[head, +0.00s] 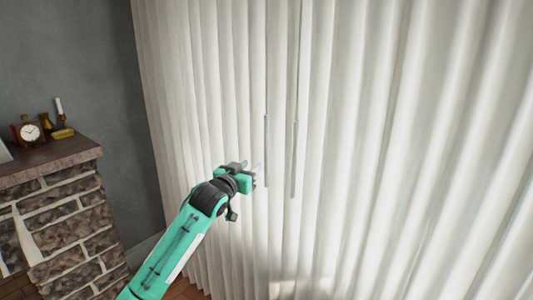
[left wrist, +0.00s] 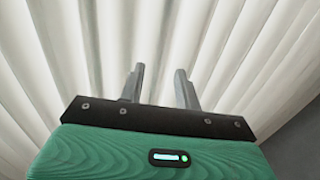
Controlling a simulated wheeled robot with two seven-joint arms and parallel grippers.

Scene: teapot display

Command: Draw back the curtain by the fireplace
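A white pleated curtain (head: 360,120) hangs across most of the head view and looks closed. Two slim grey upright handles hang side by side near its middle, a left handle (head: 266,150) and a right handle (head: 294,160). My left gripper (head: 255,171) is in front of the curtain, just left of the lower part of the left handle. In the left wrist view its two fingers (left wrist: 160,72) stand apart with only curtain folds behind them, and no handle is clear there. Whether the fingers touch the cloth I cannot tell. My right gripper is not in view.
A stone fireplace (head: 75,215) with a dark wooden mantel (head: 50,158) stands at the left. On it are a clock (head: 29,131) and a candle in a brass holder (head: 62,130). A grey wall (head: 95,60) lies between fireplace and curtain.

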